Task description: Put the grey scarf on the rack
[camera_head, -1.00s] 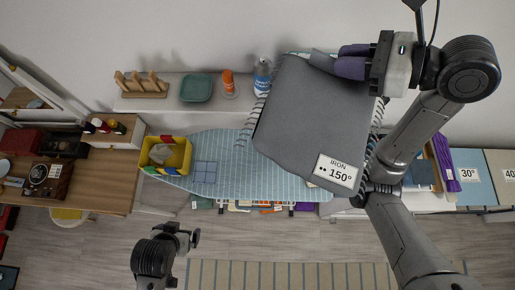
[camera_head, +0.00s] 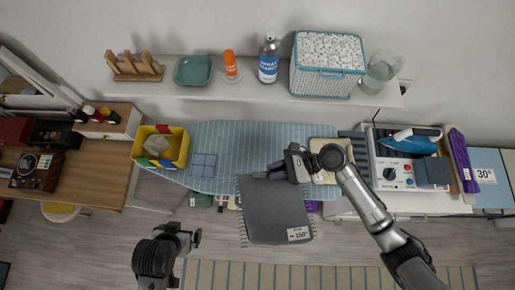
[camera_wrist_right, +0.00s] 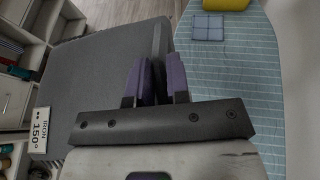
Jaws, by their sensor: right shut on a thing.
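The grey scarf (camera_head: 275,208) hangs spread out from my right gripper (camera_head: 275,171), in front of the ironing board's front edge. It has fringed sides and a white "IRON 150°" tag (camera_head: 299,234) at its lower right corner. In the right wrist view the purple finger pads (camera_wrist_right: 160,80) are closed on a fold of the scarf (camera_wrist_right: 90,75). My left gripper (camera_head: 190,238) is low at the left, away from the scarf; its jaw opening is unclear. A small wooden rack (camera_head: 136,67) stands on the wall shelf. The scarf hides part of the area below the board.
The blue striped ironing board (camera_head: 240,140) carries a yellow bin (camera_head: 160,147) and a folded blue cloth (camera_head: 203,165). An iron (camera_head: 410,140) stands on the right counter. The shelf holds a spray bottle (camera_head: 269,58) and a basket (camera_head: 327,65). The floor in front is open.

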